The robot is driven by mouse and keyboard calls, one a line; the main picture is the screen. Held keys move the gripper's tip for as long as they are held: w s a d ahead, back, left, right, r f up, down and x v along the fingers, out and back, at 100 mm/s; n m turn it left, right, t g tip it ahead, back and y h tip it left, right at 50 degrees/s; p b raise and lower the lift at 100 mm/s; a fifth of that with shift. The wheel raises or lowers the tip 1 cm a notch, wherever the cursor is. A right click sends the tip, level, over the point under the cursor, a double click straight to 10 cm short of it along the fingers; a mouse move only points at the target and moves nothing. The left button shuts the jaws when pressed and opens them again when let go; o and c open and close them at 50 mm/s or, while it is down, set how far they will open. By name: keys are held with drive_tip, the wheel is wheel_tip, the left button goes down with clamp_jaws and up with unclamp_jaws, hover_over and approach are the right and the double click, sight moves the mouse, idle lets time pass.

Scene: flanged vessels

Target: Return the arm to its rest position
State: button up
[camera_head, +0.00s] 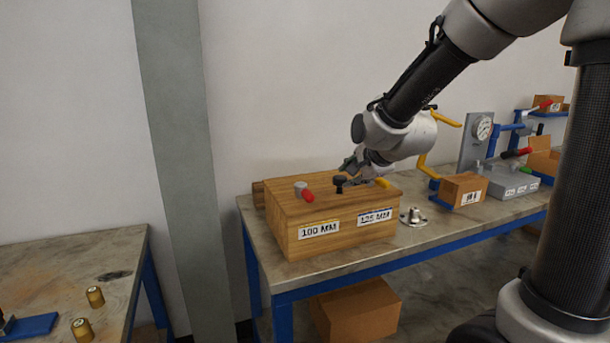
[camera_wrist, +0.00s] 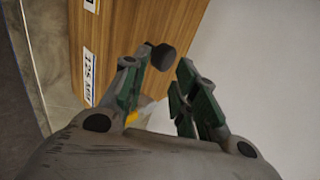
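My gripper (camera_head: 352,172) hangs from my arm just above the right half of a wooden block on the workbench. In the wrist view my gripper (camera_wrist: 160,85) has its two green-padded fingers apart with a gap between them. A dark knob (camera_head: 340,182) stands on the block's top at the fingertips. It also shows in the wrist view (camera_wrist: 163,57), just beyond the fingertips, apart from the pads as far as I can tell. The wooden block (camera_head: 288,215) carries labels reading 100 MM and 125 MM.
A red-ended grey piece (camera_head: 304,192) is on the block's left half. A metal flanged part (camera_head: 413,217) stands right of the block. A cardboard box (camera_head: 462,190), a grey case (camera_head: 508,186) and a dial gauge stand (camera_head: 477,140) are further right. Open air lies above and left.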

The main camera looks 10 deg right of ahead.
drive_tip(key=s+f+n+g, duration=0.5)
drive_tip(key=s+f+n, duration=0.1)
drive_tip(key=s+n, duration=0.3)
drive_tip(key=s+d+r+n, duration=0.2)
drive_tip(key=s+d, duration=0.1)
drive_tip(key=s, duration=0.4)
drive_tip(key=s+d+r+n+h, duration=0.1)
drive_tip(key=s+d+r+n, duration=0.1)
drive_tip(key=s, duration=0.5)
drive_tip(key=s+d+r+n+g+h, duration=0.1)
drive_tip(key=s+d+r+n, duration=0.1)
drive_tip(key=s+d+r, duration=0.2)
drive_tip(key=s+d, duration=0.1)
drive_tip(key=s, duration=0.2)
drive_tip(key=shift+d+n, duration=0.15)
drive_tip(key=shift+n, duration=0.15)
